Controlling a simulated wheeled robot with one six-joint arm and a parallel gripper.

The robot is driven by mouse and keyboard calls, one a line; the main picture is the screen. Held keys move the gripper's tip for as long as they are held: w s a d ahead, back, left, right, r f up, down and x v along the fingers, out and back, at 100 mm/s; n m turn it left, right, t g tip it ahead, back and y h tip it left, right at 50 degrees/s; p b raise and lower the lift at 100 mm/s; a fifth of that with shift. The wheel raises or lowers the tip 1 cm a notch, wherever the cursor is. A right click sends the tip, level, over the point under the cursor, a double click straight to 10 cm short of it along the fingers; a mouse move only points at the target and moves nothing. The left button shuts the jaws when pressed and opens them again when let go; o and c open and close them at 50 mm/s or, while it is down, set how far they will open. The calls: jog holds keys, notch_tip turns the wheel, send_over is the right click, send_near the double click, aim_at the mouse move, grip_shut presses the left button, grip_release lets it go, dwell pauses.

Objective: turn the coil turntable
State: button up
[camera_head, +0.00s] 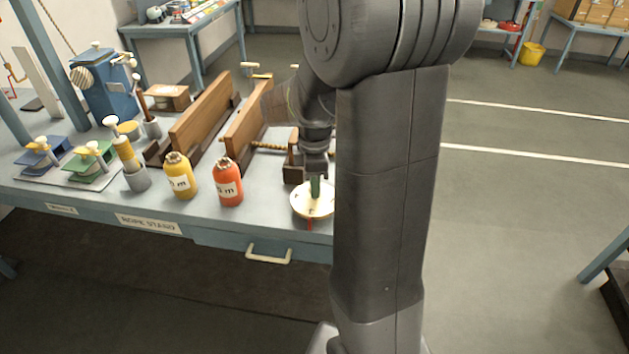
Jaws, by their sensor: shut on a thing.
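The coil turntable (304,206) is a pale round disc near the front right edge of the bench, with a red mark at its front. A small green upright piece stands on it. My gripper (315,180) points down over the disc and is shut on the green piece. My own arm hides the right side of the disc and the bench beyond it. The fingertips are small and dark in this view.
A red bottle (227,182) and a yellow bottle (180,176) stand left of the turntable. Behind are a wooden vise-like frame (246,136) and a dark block (293,170). A drawer handle (269,255) juts from the bench front (215,239).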

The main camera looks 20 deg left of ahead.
dwell(0.4)
jog(key=o, duration=1)
notch_tip(320, 180, up, 14)
jog(key=shift+f, duration=0.1)
notch_tip(320, 180, down, 14)
jog(key=shift+r, duration=0.1)
dwell(0.6)
